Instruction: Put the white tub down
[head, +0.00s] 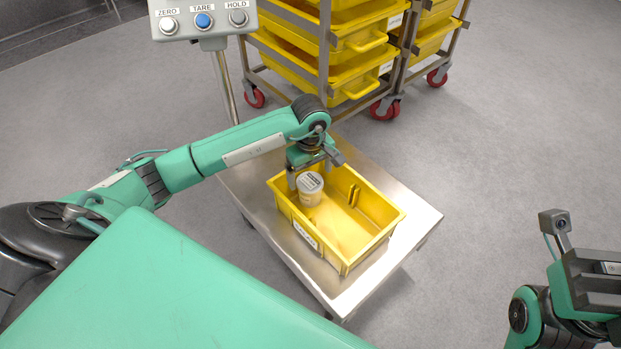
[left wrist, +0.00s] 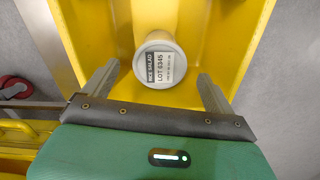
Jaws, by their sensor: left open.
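My left gripper (head: 314,170) is open over the crate. Its two fingers are spread on either side of the lid, with a gap on both sides in the left wrist view. The tub's underside is hidden. My right gripper (head: 592,284) is at the far right edge, partly cut off, away from the crate.
The crate sits on a steel table (head: 424,218). Behind it stands a wheeled rack (head: 325,50) of stacked yellow crates. A grey button box (head: 202,20) on a post is at the top left. The rest of the crate floor looks empty.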

